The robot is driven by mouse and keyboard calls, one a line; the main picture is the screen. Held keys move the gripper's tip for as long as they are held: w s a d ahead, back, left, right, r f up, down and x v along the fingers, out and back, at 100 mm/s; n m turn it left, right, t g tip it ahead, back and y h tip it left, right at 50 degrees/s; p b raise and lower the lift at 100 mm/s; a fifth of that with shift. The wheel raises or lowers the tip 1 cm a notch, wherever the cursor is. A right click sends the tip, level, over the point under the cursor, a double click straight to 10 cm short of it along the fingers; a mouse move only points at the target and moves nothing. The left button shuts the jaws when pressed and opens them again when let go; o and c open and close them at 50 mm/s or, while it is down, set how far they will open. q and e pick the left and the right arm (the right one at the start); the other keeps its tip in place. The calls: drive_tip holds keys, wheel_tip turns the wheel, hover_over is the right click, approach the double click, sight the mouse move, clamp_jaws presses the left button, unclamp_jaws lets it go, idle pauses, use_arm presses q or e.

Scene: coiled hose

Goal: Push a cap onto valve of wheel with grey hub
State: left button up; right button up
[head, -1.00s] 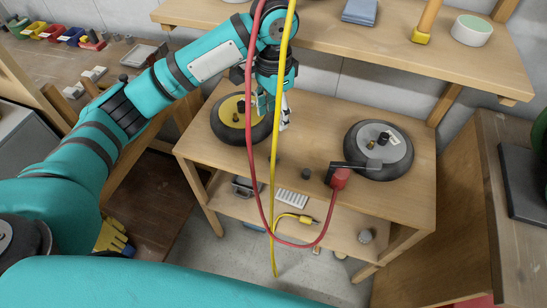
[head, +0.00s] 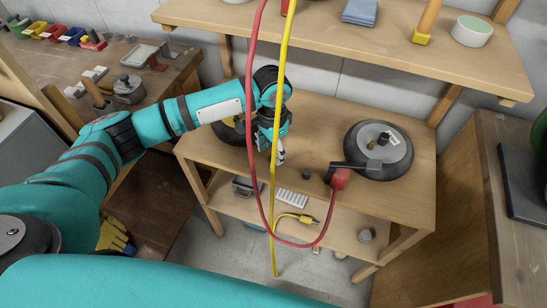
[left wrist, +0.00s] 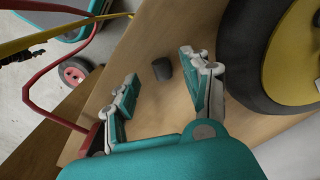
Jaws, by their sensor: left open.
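The wheel with the grey hub (head: 392,152) lies flat at the right of the wooden table. Small upright parts stand on its hub, a dark one (head: 383,138) and a lighter one beside it; I cannot tell which is the valve. A small dark cap (head: 306,174) stands on the table left of this wheel. My left gripper (head: 279,157) points down over the table, left of that cap. In the left wrist view, the left gripper (left wrist: 160,88) is open and empty, and a dark cap (left wrist: 162,69) shows beyond the gap between its fingers.
The yellow-hub wheel (left wrist: 296,55) is beside my left gripper, partly hidden by my arm in the head view. A red hose (head: 252,120) and a yellow hose (head: 278,100) hang in front of the table. A black-and-red hose head (head: 340,178) sits by the grey-hub wheel.

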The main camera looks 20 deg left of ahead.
sight(271, 158)
use_arm(q)
wheel_tip(271, 158, down, 3)
drive_tip(key=shift+a+f, duration=0.1)
drive_tip(key=shift+f, duration=0.05)
drive_tip(key=shift+s, duration=0.1)
drive_tip(key=shift+c, duration=0.2)
drive_tip(key=c, duration=0.8)
drive_tip(key=shift+c, duration=0.3)
